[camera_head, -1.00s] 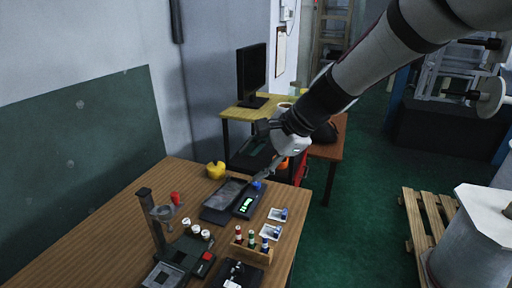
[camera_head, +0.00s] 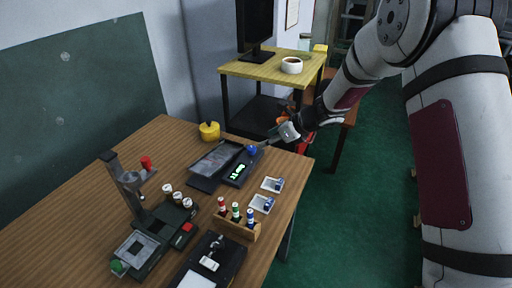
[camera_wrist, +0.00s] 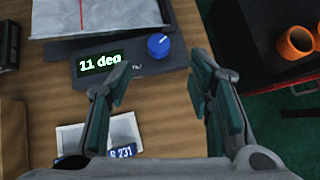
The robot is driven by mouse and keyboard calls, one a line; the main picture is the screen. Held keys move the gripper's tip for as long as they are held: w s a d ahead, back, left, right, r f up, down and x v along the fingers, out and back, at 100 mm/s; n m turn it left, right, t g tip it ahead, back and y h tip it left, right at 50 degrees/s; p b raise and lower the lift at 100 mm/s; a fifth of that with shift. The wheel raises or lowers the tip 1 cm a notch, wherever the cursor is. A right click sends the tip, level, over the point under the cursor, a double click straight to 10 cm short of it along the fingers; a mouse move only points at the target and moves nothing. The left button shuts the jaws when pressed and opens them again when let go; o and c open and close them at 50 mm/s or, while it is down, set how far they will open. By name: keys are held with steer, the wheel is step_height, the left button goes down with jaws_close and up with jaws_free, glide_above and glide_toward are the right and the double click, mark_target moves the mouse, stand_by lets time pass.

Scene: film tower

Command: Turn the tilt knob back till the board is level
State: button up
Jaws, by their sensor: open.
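The tilt board (camera_head: 216,160) is a dark plate with a grey surface, sloping on its base on the wooden table. Its blue tilt knob (camera_wrist: 159,45) sits beside a green display (camera_wrist: 101,64) that reads about 11 deg in the wrist view. The knob also shows in the head view (camera_head: 252,150), at the base's far right corner. My gripper (camera_wrist: 165,98) is open and empty, its two dark green-padded fingers spread. The knob appears ahead of the gap between the fingertips, apart from both. In the head view my gripper (camera_head: 270,141) is just right of the knob.
Two white trays (camera_head: 273,185) with small blue-labelled cans lie near the right table edge. A wooden rack (camera_head: 236,227) holds coloured vials. A yellow pot (camera_head: 209,131) stands behind the board. Orange cups (camera_wrist: 296,42) stand on a dark surface beyond the table.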

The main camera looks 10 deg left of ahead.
mark_target(252, 148)
steer(key=x, duration=1)
steer(key=shift+s+b, duration=0.1)
steer(key=shift+b, duration=0.2)
steer(key=shift+r, duration=0.1)
jaws_close()
